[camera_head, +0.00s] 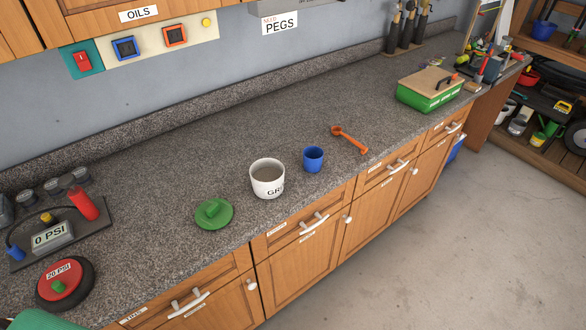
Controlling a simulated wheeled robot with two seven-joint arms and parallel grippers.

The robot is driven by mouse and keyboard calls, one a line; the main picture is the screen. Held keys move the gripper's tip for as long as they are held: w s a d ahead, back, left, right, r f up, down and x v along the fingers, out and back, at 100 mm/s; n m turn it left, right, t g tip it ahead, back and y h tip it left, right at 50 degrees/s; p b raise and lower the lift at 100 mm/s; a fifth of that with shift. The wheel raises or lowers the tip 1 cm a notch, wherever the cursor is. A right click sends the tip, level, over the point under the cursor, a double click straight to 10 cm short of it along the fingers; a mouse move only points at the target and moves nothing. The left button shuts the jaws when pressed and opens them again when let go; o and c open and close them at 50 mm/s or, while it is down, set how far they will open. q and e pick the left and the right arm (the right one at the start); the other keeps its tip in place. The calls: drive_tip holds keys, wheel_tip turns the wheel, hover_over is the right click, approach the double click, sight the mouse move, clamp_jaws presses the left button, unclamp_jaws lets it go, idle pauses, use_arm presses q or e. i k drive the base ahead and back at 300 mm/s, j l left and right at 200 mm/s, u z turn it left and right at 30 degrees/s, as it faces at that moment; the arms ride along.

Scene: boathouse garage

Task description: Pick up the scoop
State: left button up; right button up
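The orange scoop (349,139) lies on the grey speckled countertop (250,130), right of the middle of the view. Its bowl end points to the upper left and its handle runs to the lower right, towards the front edge. A blue cup (313,159) stands just left of it. A white tub (267,179) with partly hidden lettering stands left of the cup. A green lid with a handle (213,213) lies left of the tub. Neither of my grippers shows in this view.
A green box with a wooden lid (430,89) stands further right on the counter. A pressure gauge board (62,236) and a red disc (64,282) are at the left. The counter behind the scoop is clear. Open floor (480,240) lies in front of the cabinets.

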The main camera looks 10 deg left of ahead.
sight(336, 130)
drive_tip(key=i+l+u, duration=0.15)
drive_tip(key=l+u, duration=0.25)
drive_tip(key=i+l+u, duration=0.15)
drive_tip(key=l+u, duration=0.15)
drive_tip(key=u, duration=0.15)
